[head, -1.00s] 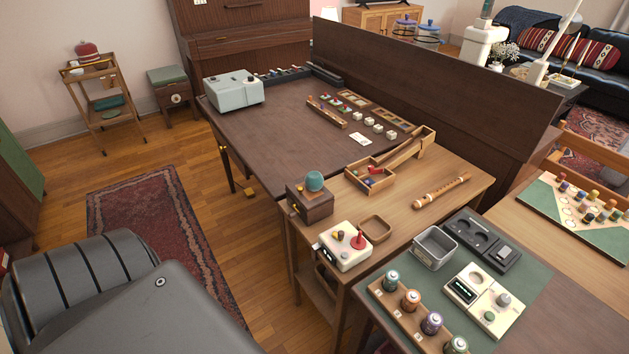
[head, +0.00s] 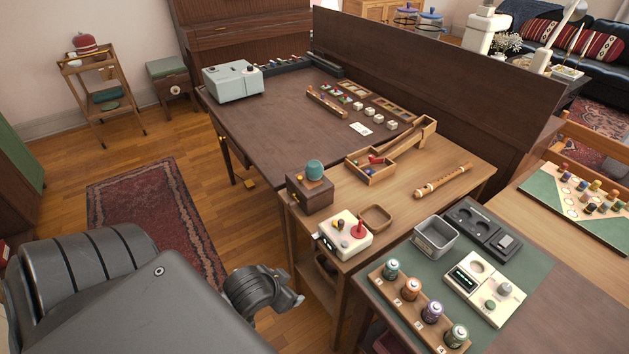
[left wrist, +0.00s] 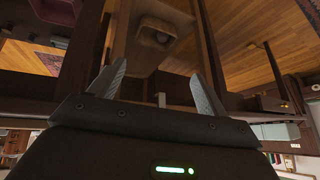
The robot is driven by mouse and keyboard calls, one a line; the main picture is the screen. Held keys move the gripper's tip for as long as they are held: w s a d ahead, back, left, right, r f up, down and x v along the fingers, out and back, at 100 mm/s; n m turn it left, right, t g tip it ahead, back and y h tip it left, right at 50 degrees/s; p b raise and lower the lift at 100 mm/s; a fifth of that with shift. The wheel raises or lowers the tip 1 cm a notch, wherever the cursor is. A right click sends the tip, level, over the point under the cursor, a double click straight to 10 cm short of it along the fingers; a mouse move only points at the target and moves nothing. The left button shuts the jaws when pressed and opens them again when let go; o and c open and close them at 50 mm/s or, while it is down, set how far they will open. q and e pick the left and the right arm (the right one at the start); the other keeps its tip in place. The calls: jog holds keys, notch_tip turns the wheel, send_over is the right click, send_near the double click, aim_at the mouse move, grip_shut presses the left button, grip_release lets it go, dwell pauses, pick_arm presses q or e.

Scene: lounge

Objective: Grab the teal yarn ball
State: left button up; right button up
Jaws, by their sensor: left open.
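A teal ball (head: 315,169), which looks like the yarn ball, rests on top of a small dark wooden box (head: 310,194) at the left edge of the light wooden table (head: 405,205). My left gripper (head: 294,300) is low beside that table, in front of and below the ball, clear of it. In the left wrist view my left gripper (left wrist: 156,85) has its two fingers spread apart with nothing held between them. I cannot make out the ball in that view. My right gripper is not in view.
A rack of several colored jars (head: 417,303) is on the nearer table. Floor with a red rug (head: 150,210) lies open to the left.

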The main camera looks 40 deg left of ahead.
pick_arm(q)
jog(key=w+a+r+t, duration=0.4)
jog(key=w+a+r, duration=0.45)
jog(key=w, duration=0.25)
jog(key=t+h, duration=0.2)
jog(key=t, duration=0.1)
send_near(309, 169)
jog(key=w, duration=0.1)
jog(key=shift+f+x, duration=0.1)
jog(key=shift+x, duration=2.75)
jog(key=shift+f+x, duration=0.15)
jog(key=shift+x, duration=2.7)
jog(key=shift+s, duration=0.15)
jog(key=c, duration=1.1)
jog(key=shift+o, duration=0.2)
